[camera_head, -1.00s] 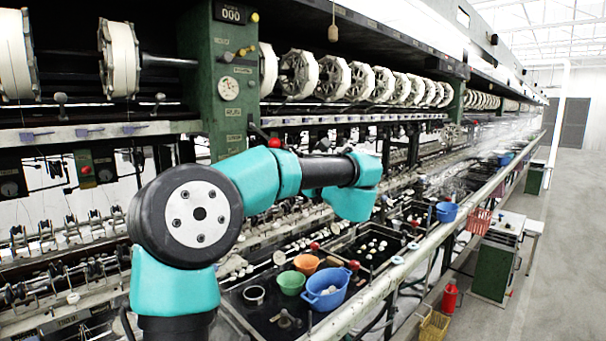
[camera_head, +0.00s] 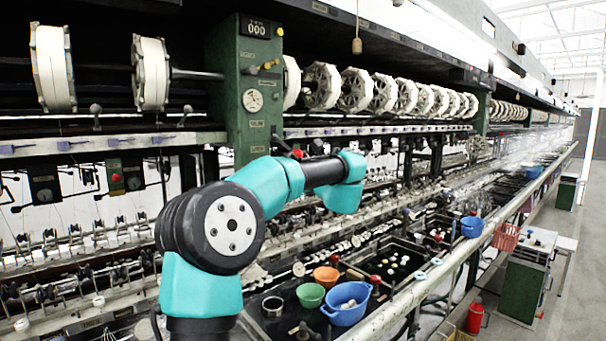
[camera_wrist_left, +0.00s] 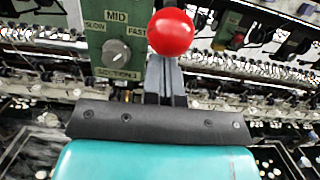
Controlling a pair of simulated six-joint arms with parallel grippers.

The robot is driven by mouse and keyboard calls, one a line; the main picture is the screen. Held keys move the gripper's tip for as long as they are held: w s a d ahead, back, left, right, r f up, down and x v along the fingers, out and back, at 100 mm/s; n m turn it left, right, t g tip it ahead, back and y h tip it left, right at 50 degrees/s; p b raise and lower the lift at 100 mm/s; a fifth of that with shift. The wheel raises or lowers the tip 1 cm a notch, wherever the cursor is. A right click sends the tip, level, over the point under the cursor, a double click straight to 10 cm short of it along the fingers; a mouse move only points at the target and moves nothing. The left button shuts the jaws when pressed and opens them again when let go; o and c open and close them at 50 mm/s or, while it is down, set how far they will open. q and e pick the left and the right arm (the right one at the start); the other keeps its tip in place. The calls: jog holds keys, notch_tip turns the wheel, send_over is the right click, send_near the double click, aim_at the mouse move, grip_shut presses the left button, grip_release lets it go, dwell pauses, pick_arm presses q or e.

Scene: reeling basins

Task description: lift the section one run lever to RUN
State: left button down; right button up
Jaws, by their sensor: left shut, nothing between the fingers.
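In the left wrist view a round red knob (camera_wrist_left: 171,32) stands in front of a green panel (camera_wrist_left: 112,52) marked SECTION 1, with a dial reading SLOW, MID and FAST. My left gripper (camera_wrist_left: 163,72) is shut and empty, its fingertips just under the red knob in the picture. I cannot tell whether they touch it. The knob's stem is hidden behind the fingers. In the head view a red knob (camera_head: 297,153) shows just above my left arm, near the green post. The left gripper is hidden there behind the arm. My right gripper is not in view.
A second, smaller red knob (camera_wrist_left: 237,40) is to the right in the wrist view. In the head view a green bowl (camera_head: 310,295), an orange bowl (camera_head: 326,275) and a blue basin (camera_head: 346,303) stand on the dark bench. A long pale rail (camera_head: 440,268) runs along the bench's front.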

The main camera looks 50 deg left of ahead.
pick_arm(q)
jog(key=shift+a+r, duration=0.1)
dwell(0.4)
jog(key=shift+r, duration=0.45)
jog(key=shift+r, duration=0.1)
jog(key=shift+d+r, duration=0.25)
jog(key=shift+r, duration=0.6)
jog(key=shift+d+r, duration=0.2)
jog(key=shift+r, duration=0.65)
jog(key=shift+r, duration=0.8)
jog(key=shift+f, duration=0.75)
